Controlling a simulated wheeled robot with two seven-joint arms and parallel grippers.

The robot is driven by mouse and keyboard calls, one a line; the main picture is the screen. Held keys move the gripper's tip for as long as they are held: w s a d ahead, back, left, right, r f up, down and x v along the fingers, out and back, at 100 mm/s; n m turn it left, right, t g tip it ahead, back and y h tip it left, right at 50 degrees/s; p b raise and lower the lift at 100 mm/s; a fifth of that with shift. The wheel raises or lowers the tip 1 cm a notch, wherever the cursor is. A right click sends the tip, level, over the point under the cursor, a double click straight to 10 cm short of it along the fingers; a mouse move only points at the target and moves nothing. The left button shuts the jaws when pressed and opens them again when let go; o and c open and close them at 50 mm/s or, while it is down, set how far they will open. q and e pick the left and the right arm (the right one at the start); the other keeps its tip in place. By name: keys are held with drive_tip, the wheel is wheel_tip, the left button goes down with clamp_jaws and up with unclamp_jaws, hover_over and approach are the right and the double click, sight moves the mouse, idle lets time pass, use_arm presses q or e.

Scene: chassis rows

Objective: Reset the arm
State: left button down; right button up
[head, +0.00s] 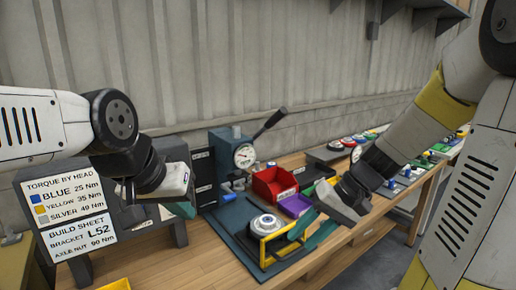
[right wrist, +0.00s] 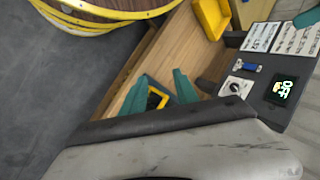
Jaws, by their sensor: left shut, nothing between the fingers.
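My right gripper (head: 308,232) is over the front right of the dark fixture plate (head: 222,226), close to a yellow frame (head: 264,250). In the right wrist view its two teal fingers (right wrist: 164,92) stand apart. A yellow and black piece shows between them; I cannot tell whether they touch it.
A round silver part (head: 266,223) sits on the fixture plate. A gauge press (head: 243,155) stands behind it. The torque sign (head: 62,203) stands left. Bare wood (head: 170,268) lies in front.

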drive_tip(key=s+d+r+t+h, duration=0.3)
drive_tip(key=s+r+t+h, duration=0.1)
drive_tip(key=r, duration=0.6)
drive_tip(key=shift+s+d+r+t+h, duration=0.15)
drive_tip(key=shift+s+t+h, duration=0.3)
drive_tip(key=shift+t, duration=0.45)
